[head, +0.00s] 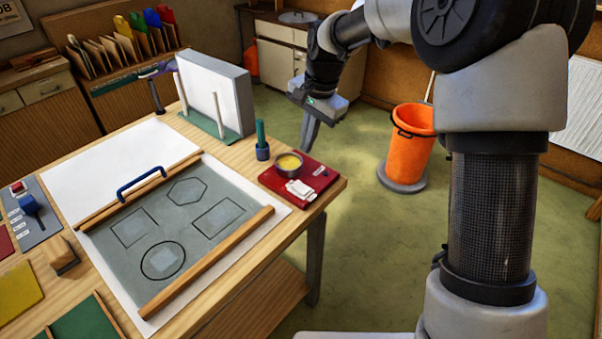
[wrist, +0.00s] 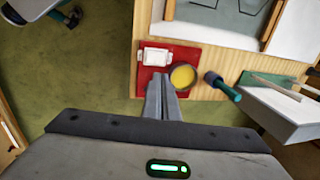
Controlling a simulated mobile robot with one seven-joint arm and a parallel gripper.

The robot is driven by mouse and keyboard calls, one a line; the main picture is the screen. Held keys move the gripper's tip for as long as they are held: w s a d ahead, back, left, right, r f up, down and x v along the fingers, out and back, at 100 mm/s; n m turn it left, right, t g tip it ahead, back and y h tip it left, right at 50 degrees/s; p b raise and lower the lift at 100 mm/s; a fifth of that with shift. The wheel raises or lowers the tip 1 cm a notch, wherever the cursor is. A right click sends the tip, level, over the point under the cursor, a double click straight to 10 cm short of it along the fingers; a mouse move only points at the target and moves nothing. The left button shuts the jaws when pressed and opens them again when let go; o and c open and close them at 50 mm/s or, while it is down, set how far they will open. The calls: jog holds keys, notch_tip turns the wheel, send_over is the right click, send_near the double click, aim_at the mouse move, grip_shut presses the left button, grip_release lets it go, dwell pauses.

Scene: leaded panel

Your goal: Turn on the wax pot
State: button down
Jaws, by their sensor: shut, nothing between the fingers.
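The wax pot (head: 288,165) is a small round metal pot with yellow wax. It sits on a red base plate (head: 272,180) at the table's right corner. A white rocker-like switch (head: 300,188) is on the same plate, in front of the pot. In the wrist view the switch (wrist: 155,56) is at the upper left of the pot (wrist: 183,76). My gripper (head: 308,135) is shut and empty, pointing down beyond the table's far right edge. In the wrist view its fingertips (wrist: 161,82) overlap the lower part of the red plate in the picture; they look apart from the switch.
A green-handled tool in a blue holder (head: 262,145) stands beside the pot. An upright grey-white panel (head: 218,95) rises behind it. A leaded-panel board (head: 180,215) with wooden strips covers the table's middle. An orange bin (head: 408,140) stands on the open floor.

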aim_at(298, 186)
jog(key=f, duration=0.4)
jog(key=w+a+f, duration=0.1)
jog(key=f, duration=0.4)
jog(key=a+f, duration=0.1)
jog(key=f, duration=0.3)
jog(key=shift+w+f+p, duration=0.35)
jog(key=shift+f, duration=0.05)
jog(key=shift+w+a+f+h, duration=0.1)
jog(key=shift+a+f+h, duration=0.1)
jog(key=shift+f+h, duration=0.1)
jog(key=shift+d+g, duration=0.1)
jog(key=shift+g, duration=0.2)
jog(key=shift+s+d+f, duration=0.1)
jog(key=shift+s+d, duration=0.55)
jog(key=shift+d, duration=0.05)
